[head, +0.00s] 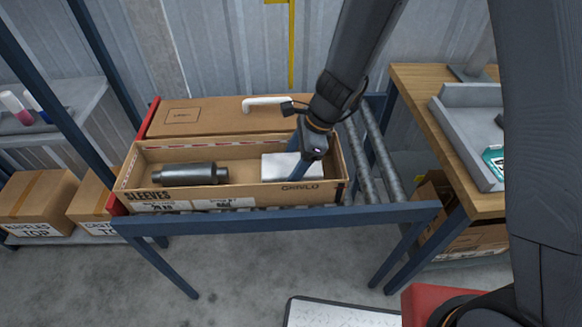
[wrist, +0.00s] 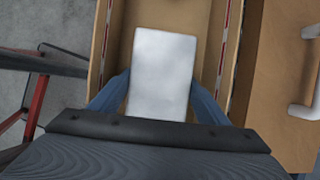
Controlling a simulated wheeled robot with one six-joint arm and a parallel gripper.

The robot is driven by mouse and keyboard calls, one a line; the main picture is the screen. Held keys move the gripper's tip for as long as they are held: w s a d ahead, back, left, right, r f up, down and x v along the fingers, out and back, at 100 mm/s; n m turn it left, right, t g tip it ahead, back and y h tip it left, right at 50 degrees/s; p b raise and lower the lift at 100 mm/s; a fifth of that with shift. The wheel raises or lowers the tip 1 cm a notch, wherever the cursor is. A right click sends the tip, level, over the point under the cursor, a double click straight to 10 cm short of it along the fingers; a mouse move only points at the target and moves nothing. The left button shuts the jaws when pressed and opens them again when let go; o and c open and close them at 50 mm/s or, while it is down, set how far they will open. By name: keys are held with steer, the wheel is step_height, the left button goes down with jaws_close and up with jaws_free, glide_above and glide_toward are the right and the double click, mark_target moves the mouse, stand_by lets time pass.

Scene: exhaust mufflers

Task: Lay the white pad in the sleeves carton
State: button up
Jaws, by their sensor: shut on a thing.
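The open sleeves carton (head: 130,180) stands on the roller stand, with its lettering on the front wall. A dark metal muffler sleeve (head: 190,174) lies in its left part. The white pad (head: 275,165) is inside the carton's right part. My gripper (head: 298,172) reaches down into the carton at the pad. In the wrist view, the white pad (wrist: 163,72) sits between my two blue fingers, and my gripper (wrist: 158,95) is shut on it. Carton walls (wrist: 225,60) show on both sides of the pad. Whether the pad touches the carton floor cannot be told.
A closed carton (head: 200,117) lies behind, with a white handle (head: 268,103) on or above it. Bare rollers (head: 370,165) are to the right. A wooden bench (head: 430,125) with a grey tray (head: 465,140) stands further right. Boxes (head: 38,195) stand at left.

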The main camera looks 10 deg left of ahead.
steer(key=shift+f, duration=0.65)
steer(key=shift+f, duration=0.15)
steer(key=o, duration=1)
steer(key=v, duration=1.2)
steer(key=shift+r, duration=0.2)
steer(key=s+d+r+n+h, duration=0.1)
steer(key=s+d+n, duration=0.2)
steer(key=d+n, duration=0.2)
steer(key=s+d+r+n+t+h, duration=0.1)
steer(key=s+d+n, duration=0.3)
steer(key=d, duration=0.7)
steer(key=s+d+r+n+h, duration=0.1)
steer(key=s+d+n+h, duration=0.1)
steer(key=d+n, duration=0.4)
steer(key=shift+s+d, duration=0.65)
steer(key=shift+d, duration=0.35)
steer(key=shift+r, duration=0.1)
